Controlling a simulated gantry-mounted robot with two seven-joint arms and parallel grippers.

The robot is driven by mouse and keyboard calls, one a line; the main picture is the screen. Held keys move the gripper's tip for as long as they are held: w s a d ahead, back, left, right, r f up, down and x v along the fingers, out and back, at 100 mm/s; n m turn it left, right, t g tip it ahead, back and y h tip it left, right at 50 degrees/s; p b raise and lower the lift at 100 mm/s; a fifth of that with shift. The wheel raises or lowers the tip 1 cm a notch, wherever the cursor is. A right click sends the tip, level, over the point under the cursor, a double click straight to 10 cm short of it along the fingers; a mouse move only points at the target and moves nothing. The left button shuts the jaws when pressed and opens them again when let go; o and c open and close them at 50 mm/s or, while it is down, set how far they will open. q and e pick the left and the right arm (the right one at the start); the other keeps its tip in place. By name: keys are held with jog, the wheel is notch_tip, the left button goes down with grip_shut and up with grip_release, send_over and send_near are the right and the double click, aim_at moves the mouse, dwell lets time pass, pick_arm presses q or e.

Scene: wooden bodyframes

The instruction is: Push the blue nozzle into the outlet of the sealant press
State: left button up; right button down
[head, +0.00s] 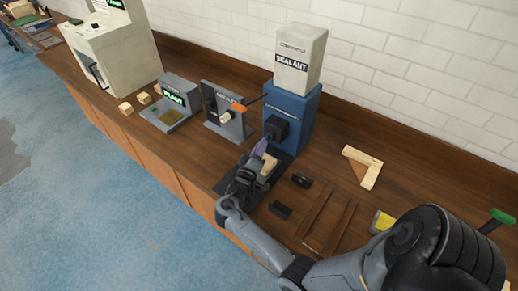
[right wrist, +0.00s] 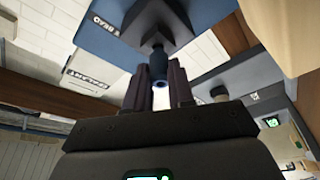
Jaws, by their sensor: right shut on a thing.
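The sealant press (head: 293,122) has a blue body, a white top labelled SEALANT and a dark outlet block (head: 278,128) on its front. My right gripper (head: 260,153) is at the front of the press, just below the outlet. In the right wrist view, its two dark fingers are shut on the small blue nozzle (right wrist: 158,68), which stands between the fingertips. The nozzle's far end is right at the dark outlet (right wrist: 156,32); I cannot tell whether it is inside or only against it. The fingers hide part of the nozzle. My left gripper is not in view.
A pale wooden piece (head: 270,165) lies beside my right gripper, under the outlet. Small black blocks (head: 301,181) and dark wooden strips (head: 334,225) lie to the right. A grey stand (head: 226,112) and a display unit (head: 171,103) stand to the left. A wooden corner frame (head: 369,170) lies at right.

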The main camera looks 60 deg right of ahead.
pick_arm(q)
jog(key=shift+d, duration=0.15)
pick_arm(e)
jog(key=shift+s+d, duration=0.1)
jog(key=shift+d, duration=0.9)
jog(key=c, duration=0.9)
grip_release()
jog(key=shift+a, duration=0.2)
